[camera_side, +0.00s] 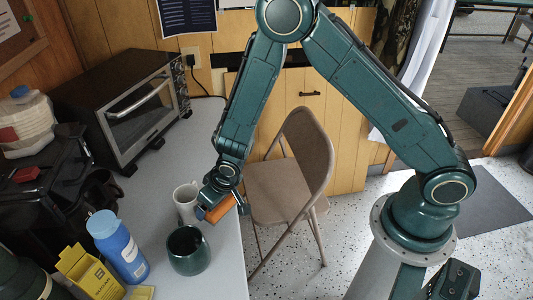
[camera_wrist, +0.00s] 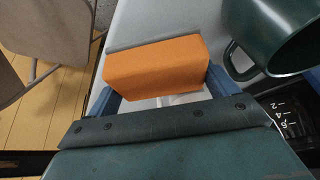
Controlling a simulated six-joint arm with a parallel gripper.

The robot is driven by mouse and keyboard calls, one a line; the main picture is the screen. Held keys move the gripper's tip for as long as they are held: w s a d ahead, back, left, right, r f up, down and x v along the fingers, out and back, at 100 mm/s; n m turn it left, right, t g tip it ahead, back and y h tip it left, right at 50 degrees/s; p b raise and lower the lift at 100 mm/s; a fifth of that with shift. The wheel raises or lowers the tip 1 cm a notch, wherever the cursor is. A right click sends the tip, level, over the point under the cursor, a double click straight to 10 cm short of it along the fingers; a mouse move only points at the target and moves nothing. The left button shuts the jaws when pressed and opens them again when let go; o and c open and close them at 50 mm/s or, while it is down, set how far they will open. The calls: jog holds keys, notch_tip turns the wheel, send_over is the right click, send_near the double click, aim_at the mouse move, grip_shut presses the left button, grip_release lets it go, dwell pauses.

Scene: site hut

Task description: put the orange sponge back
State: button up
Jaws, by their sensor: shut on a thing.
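The orange sponge (camera_side: 220,209) is in my gripper (camera_side: 222,205), above the right edge of the grey table (camera_side: 222,262) in the side view. In the wrist view the sponge (camera_wrist: 157,68) fills the space between the two blue fingers of my gripper (camera_wrist: 162,85), with a grey layer along its far side. The jaws are shut on it. I cannot tell how far it is above the table.
A white mug (camera_side: 185,203) stands just behind my gripper, and a dark green mug (camera_side: 188,251) stands in front. A blue bottle (camera_side: 118,246), a yellow box (camera_side: 88,272) and a toaster oven (camera_side: 125,105) are further left. A folding chair (camera_side: 290,180) stands beside the table.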

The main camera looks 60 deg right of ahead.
aim_at(217, 208)
jog(key=shift+f, duration=1.9)
jog(key=shift+f, duration=0.1)
jog(key=o, duration=0.9)
jog(key=shift+o, duration=0.2)
jog(key=shift+s+r, duration=0.15)
jog(key=shift+r, duration=0.35)
jog(key=v, duration=1.1)
jog(key=shift+s+r, duration=0.1)
jog(key=shift+r, duration=0.1)
